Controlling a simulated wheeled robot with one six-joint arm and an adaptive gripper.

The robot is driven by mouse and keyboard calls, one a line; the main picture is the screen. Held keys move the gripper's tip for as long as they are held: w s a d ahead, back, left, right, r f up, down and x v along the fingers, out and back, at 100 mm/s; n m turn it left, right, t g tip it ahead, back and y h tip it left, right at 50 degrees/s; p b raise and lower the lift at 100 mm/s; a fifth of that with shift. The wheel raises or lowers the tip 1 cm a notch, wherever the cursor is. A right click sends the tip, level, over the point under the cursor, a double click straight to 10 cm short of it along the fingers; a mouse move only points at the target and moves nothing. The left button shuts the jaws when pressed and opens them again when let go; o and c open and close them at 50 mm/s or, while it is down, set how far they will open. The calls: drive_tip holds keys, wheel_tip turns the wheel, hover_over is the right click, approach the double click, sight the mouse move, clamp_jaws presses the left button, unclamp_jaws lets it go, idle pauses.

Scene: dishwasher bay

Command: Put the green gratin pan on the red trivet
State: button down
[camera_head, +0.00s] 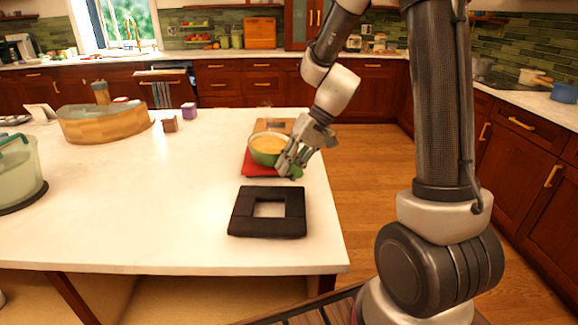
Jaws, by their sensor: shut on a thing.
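The green gratin pan (264,158) has a yellowish filling and is near the right edge of the white island. The red trivet (249,167) shows under and in front of the pan. The pan is over the trivet; I cannot tell whether it rests on it or hangs just above. My gripper (287,168) reaches in from the right and is shut on the pan's near right side, where a green part shows by the fingers. The fingers hide that side of the pan and part of the trivet.
A black square trivet (240,222) with an open middle lies nearer on the island (150,210). A wooden board (272,125) lies behind the pan. The island's middle is clear.

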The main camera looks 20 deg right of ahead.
drive_tip(key=c, duration=1.3)
unclamp_jaws()
drive_tip(key=v, duration=1.2)
drive_tip(key=s+d+r+t+h, duration=0.1)
drive_tip(key=s+d+h, duration=0.1)
drive_tip(key=s, duration=0.5)
drive_tip(key=s+d+r+t+h, duration=0.1)
drive_tip(key=s+d+t+h, duration=0.1)
drive_tip(key=s, duration=0.4)
drive_tip(key=s+d+r+t+h, duration=0.1)
drive_tip(key=s+d+h, duration=0.1)
drive_tip(key=s, duration=0.5)
drive_tip(key=shift+s+d+r+t+h, duration=0.3)
drive_tip(key=shift+s+d+r, duration=0.05)
drive_tip(key=shift+d, duration=0.25)
